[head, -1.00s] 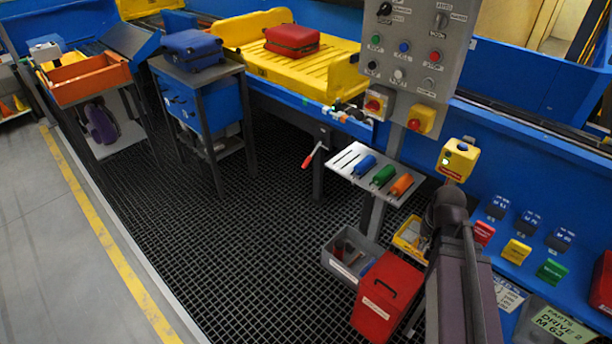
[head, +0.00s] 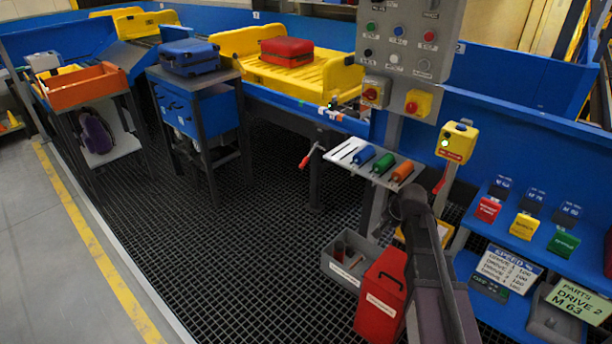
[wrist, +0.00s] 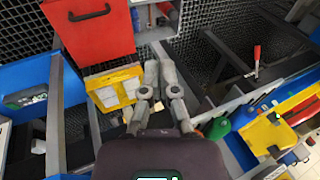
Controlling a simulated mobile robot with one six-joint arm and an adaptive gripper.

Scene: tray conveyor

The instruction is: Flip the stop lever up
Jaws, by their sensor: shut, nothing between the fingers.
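A lever with a red grip (head: 304,160) hangs from the near side of the conveyor, beside a dark leg. Its grip points down and to the left. A red grip also shows in the wrist view (wrist: 257,53), at the upper right. My gripper (wrist: 158,68) is in the middle of the wrist view, its fingers together and empty, apart from the lever. In the head view my arm hides the gripper. Another red piece (head: 440,181) hangs below the yellow button box (head: 457,142); I cannot tell what it is.
The control panel (head: 414,45) stands above a shelf (head: 346,153) with blue, green and orange bottles. A red container (head: 381,300) and a grey bin (head: 349,260) stand on the grated floor below. A blue cabinet (head: 200,108) stands left. The grating between is clear.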

